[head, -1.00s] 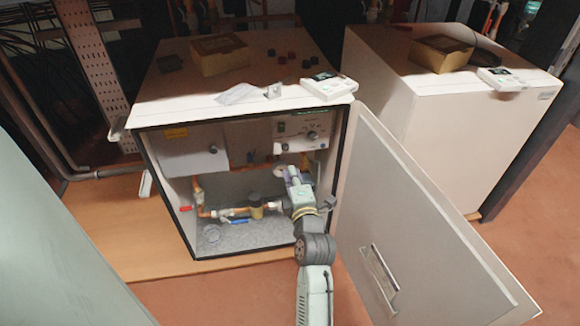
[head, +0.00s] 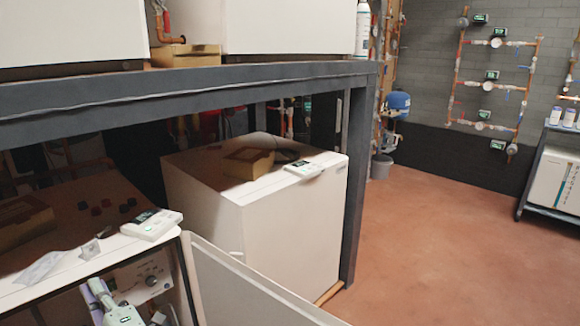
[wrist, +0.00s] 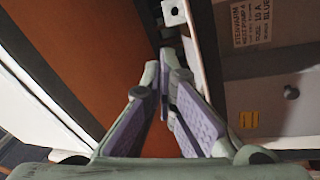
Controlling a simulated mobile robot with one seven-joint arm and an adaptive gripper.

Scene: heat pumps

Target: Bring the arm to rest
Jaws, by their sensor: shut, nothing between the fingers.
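My gripper (head: 100,292) shows at the bottom left of the head view, in front of the opening of the near white heat pump cabinet (head: 60,277). In the wrist view my gripper (wrist: 168,58) has its purple-padded fingers together at the tips, with nothing held. A grey panel with a printed label (wrist: 250,22) and a yellow sticker (wrist: 249,120) is to the right of the fingers. Most of my arm and the cabinet's inside are cut off below the head view.
The cabinet's open door (head: 235,285) stands right of my gripper. A second white cabinet (head: 285,230) is closed behind it, under a dark steel frame (head: 220,85). Open red floor (head: 440,235) lies to the right.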

